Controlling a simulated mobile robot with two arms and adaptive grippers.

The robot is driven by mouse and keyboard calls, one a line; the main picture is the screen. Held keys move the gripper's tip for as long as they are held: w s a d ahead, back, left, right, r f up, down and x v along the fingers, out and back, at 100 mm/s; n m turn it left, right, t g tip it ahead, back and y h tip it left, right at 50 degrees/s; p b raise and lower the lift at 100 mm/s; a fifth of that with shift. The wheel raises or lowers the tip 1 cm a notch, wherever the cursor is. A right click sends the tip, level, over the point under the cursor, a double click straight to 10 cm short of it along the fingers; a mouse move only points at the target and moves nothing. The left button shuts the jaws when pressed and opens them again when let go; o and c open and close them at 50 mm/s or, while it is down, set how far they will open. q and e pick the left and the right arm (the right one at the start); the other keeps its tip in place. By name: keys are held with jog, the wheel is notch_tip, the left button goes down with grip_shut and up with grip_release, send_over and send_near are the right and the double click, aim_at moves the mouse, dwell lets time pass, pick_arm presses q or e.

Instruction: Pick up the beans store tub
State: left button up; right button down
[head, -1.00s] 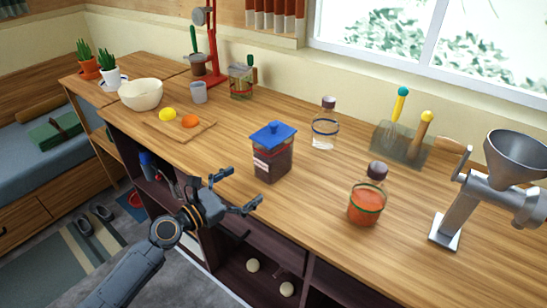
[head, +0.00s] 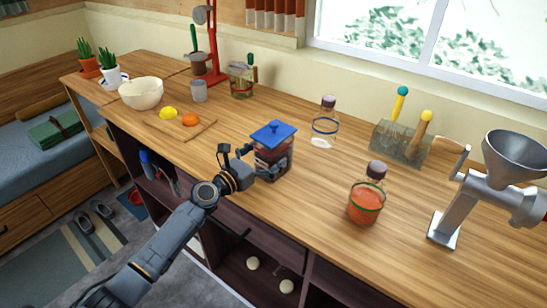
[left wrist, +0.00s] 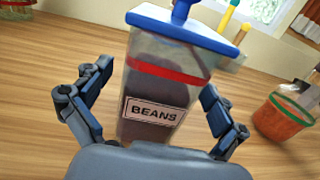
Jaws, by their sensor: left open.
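The beans store tub (head: 272,150) stands upright on the wooden counter in the head view. It is a clear square tub with dark contents, a red band and a blue lid with a knob. In the left wrist view the tub (left wrist: 160,85) fills the middle, with its "BEANS" label facing me. My left gripper (head: 247,160) is open at the tub's front left. In the left wrist view its fingers (left wrist: 150,95) are spread, one on each side of the tub, with gaps between. My right gripper is not in view.
A jar with orange contents (head: 367,195) stands right of the tub, and a clear bottle (head: 325,125) behind it. A metal grinder (head: 465,190) is at the right. A cutting board (head: 190,130) with fruit and a bowl (head: 141,93) are at the left. The counter's front edge is close.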

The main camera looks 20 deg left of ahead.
pick_arm(q)
jog(key=x, duration=0.3)
jog(key=shift+f, duration=0.1)
jog(key=shift+s, duration=0.1)
jog(key=shift+c, duration=0.9)
jog(key=c, duration=1.4)
jog(key=shift+a, duration=0.1)
jog(key=shift+c, duration=1)
jog(key=shift+r, duration=0.2)
